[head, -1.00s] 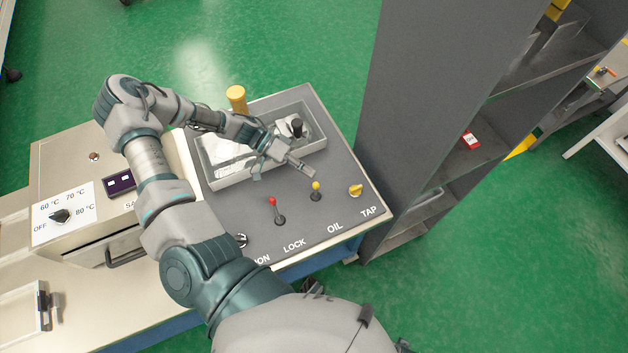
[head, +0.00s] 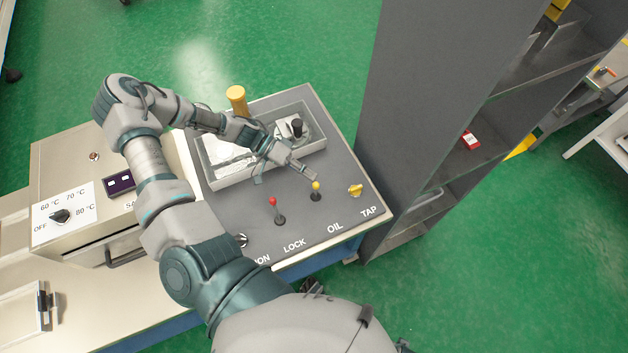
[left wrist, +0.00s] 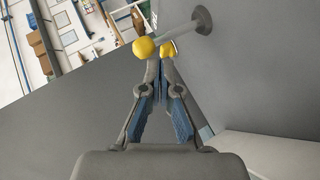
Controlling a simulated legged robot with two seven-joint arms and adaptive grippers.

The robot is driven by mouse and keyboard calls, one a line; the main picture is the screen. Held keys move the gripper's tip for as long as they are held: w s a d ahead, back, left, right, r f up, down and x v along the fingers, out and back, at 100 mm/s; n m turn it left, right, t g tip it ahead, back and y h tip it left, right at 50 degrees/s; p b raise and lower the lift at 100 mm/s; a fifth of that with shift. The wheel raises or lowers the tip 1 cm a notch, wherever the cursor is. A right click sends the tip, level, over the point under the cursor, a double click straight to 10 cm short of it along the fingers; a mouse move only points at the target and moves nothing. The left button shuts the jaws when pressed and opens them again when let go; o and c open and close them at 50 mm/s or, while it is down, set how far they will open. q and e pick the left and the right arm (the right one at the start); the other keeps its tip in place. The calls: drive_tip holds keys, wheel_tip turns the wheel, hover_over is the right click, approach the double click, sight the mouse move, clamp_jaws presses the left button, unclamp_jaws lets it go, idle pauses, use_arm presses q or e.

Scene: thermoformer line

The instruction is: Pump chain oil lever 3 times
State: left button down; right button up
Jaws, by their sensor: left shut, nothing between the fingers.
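The oil lever (head: 316,187) has a yellow ball knob and stands on the grey panel above the OIL label. In the left wrist view its yellow knob (left wrist: 145,48) shows by the fingertips, with its thin shaft running to a round base. My left gripper (head: 312,176) is shut and empty, with its fingertips just behind the knob in the head view. The left wrist view also shows its fingers (left wrist: 159,62) together. I cannot tell whether they touch the knob. My right gripper is not in view.
A red-knobbed lever (head: 273,202) stands left of the oil lever, above LOCK. A yellow tap knob (head: 355,190) is to its right. A recessed tray (head: 208,180) lies under my left forearm. A tall grey shelf unit (head: 400,120) rises close on the right.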

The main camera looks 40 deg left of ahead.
sight(313, 182)
use_arm(q)
drive_tip(key=shift+s+d, duration=0.4)
drive_tip(key=shift+d, duration=0.3)
drive_tip(key=shift+s+d, duration=0.35)
drive_tip(key=shift+d, duration=0.35)
idle(1.4)
idle(0.5)
drive_tip(key=shift+w+a+b, duration=0.2)
drive_tip(key=shift+w+a, duration=0.15)
drive_tip(key=shift+a, duration=0.25)
drive_tip(key=shift+w+a+b, duration=0.2)
drive_tip(key=shift+w+a, duration=0.1)
drive_tip(key=shift+a, duration=0.35)
drive_tip(key=shift+w+a+b, duration=0.2)
drive_tip(key=shift+w+a, duration=0.15)
drive_tip(key=shift+a, duration=0.25)
drive_tip(key=shift+w+a+f+b, duration=0.1)
drive_tip(key=shift+w+a+b, duration=0.3)
drive_tip(key=shift+a, duration=0.45)
drive_tip(key=shift+w+a+f+b, duration=0.1)
drive_tip(key=shift+w+a+b, duration=0.3)
drive_tip(key=shift+a, duration=0.45)
drive_tip(key=shift+w+a+r, duration=0.1)
drive_tip(key=shift+w+a, duration=0.2)
drive_tip(key=shift+a, duration=0.15)
drive_tip(key=shift+a+r, duration=0.1)
